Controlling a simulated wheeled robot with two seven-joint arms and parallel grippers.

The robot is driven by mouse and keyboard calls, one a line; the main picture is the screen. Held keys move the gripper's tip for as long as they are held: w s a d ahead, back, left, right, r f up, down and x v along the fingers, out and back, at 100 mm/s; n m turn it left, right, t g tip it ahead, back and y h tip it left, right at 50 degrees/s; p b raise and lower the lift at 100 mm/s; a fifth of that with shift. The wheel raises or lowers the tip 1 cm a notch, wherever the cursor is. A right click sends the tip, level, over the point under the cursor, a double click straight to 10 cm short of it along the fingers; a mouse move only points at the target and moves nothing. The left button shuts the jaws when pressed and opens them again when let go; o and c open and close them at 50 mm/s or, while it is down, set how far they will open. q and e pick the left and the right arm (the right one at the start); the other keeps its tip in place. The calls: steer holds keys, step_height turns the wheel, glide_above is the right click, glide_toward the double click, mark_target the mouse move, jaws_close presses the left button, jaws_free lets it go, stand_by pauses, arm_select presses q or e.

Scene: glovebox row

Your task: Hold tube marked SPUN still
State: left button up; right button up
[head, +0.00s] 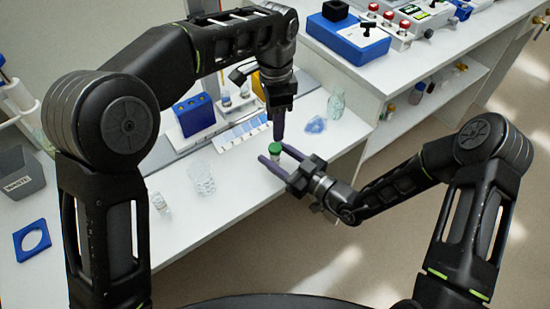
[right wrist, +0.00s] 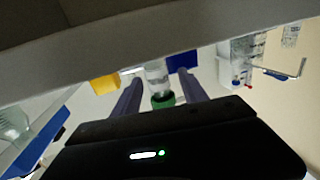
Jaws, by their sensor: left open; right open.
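A tube with a green cap (head: 274,147) stands upright near the front edge of the white bench; any SPUN marking is too small to read. My right gripper (head: 275,154) is open, with one finger on each side of the tube. In the right wrist view the green cap (right wrist: 163,102) and clear body show between the two fingers, with gaps at both sides. My left gripper (head: 279,130) is open, pointing down just above the cap, its fingers seen edge-on. Whether it touches the cap I cannot tell.
A clear beaker (head: 202,179), a small vial (head: 160,204) and a blue ring (head: 32,241) stand left on the bench. A blue rack (head: 194,115) is behind. A glass bottle (head: 336,104) and crumpled blue item (head: 316,124) are to the right. A grey waste bin (head: 20,178) is far left.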

steer(key=shift+c, duration=0.5)
jaws_close()
stand_by(1.0)
